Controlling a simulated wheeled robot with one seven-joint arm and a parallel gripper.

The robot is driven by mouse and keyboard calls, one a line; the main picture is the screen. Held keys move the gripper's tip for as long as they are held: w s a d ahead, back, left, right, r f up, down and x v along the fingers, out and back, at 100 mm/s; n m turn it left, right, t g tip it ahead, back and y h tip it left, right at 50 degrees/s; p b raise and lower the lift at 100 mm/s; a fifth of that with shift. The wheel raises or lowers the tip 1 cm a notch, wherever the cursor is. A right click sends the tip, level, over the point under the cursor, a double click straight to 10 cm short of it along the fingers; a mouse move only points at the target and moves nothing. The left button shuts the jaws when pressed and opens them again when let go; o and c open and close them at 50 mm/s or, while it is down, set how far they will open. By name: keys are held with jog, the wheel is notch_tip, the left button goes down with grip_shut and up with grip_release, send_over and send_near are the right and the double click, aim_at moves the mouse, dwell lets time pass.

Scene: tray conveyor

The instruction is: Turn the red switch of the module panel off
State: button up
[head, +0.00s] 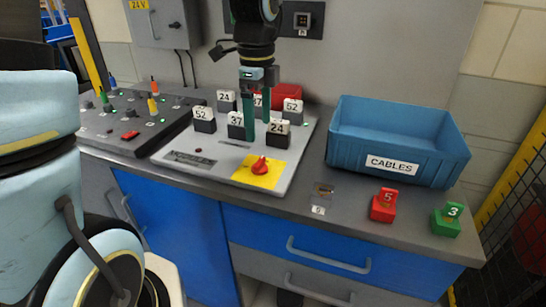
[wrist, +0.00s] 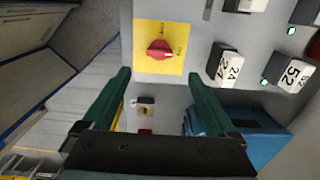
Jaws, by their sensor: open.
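The module panel (head: 205,170) is a pale tilted plate on the worktop. Its red switch (head: 262,167) sits on a yellow square (head: 268,179) near the panel's front right corner. In the wrist view the red switch (wrist: 159,50) shows its knob on the yellow square (wrist: 144,66); the small marks beside it are too blurred to read. My gripper (head: 258,130) has green fingers pointing down over the panel, behind the switch in the head view. In the wrist view my gripper (wrist: 160,74) is open and empty, with the switch beyond the gap between its fingertips, apart from both.
Several numbered blocks, including 37 (head: 236,131) and 24 (head: 277,139), stand on the panel around the fingers. A dark board (head: 115,140) with coloured knobs lies left. A blue CABLES crate (head: 345,154), red block 5 (head: 383,213) and green block 3 (head: 446,228) are right.

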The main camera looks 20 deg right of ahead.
aim_at(259, 161)
notch_tip(259, 161, down, 10)
jog(key=shift+a+r+p, duration=0.1)
jog(key=shift+r+p, duration=0.05)
jog(key=shift+p, duration=0.5)
jog(key=c, duration=1.4)
jog(key=shift+o, duration=0.2)
